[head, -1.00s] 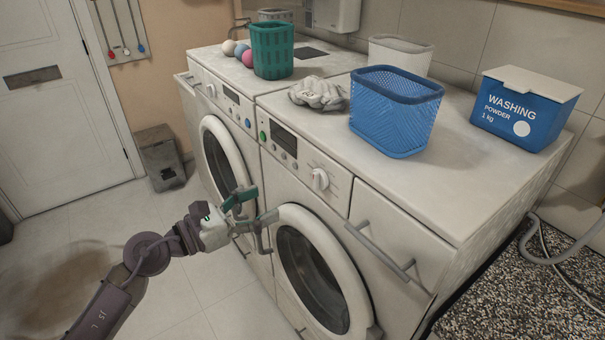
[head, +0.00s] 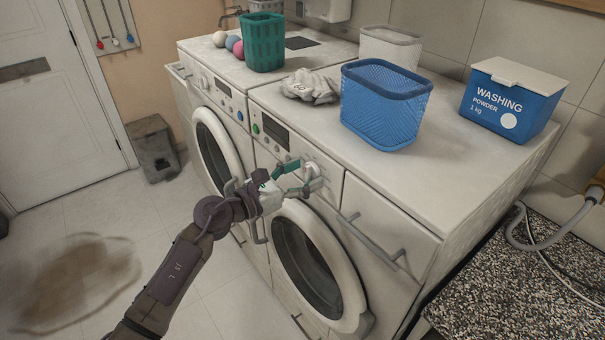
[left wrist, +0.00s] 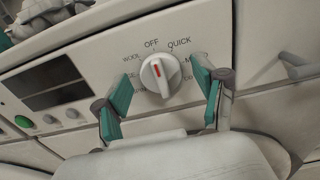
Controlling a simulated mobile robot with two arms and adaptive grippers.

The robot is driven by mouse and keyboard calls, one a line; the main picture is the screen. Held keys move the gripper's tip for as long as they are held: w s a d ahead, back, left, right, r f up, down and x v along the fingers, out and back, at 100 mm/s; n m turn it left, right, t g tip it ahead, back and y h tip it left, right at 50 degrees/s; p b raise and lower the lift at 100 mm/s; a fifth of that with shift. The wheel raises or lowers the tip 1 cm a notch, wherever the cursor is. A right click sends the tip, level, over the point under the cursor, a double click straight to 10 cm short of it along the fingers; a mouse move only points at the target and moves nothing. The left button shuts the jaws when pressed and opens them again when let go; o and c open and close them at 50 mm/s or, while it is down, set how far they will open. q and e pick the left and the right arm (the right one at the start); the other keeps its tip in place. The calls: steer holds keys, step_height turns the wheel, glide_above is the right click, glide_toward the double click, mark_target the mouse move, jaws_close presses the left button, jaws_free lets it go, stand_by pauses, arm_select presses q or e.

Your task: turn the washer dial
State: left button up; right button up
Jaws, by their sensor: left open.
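The washer dial (head: 311,170) is a white round knob on the front panel of the nearer washer (head: 400,222). In the left wrist view the dial (left wrist: 160,75) shows a red mark on its grip bar, near the printed word OFF and tilted slightly. Other labels, such as QUICK and WOOL or similar, ring it; some are hidden by the fingers. My left gripper (head: 294,177) is open, with its green-padded fingers on either side of the dial. In the left wrist view the fingers (left wrist: 164,90) show gaps to the dial on both sides. My right gripper is not in view.
On the washer tops are a blue basket (head: 386,108), grey gloves (head: 310,87), a green basket (head: 264,42), a white basket (head: 391,47) and a washing powder box (head: 511,100). A drawer handle (head: 370,243) sticks out right of the dial.

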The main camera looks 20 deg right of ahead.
arm_select(q)
steer(key=c, duration=1.1)
steer(key=shift+r+n+p, duration=0.1)
steer(key=shift+n+p, duration=0.45)
steer(key=shift+n, duration=0.35)
steer(key=shift+w+a+f+n+p, duration=0.15)
steer(key=shift+n+p, duration=1.5)
steer(key=shift+n, duration=1.8)
steer(key=shift+w+d+f+n+p, duration=0.1)
steer(key=shift+n+p, duration=1.5)
steer(key=shift+n, duration=1.85)
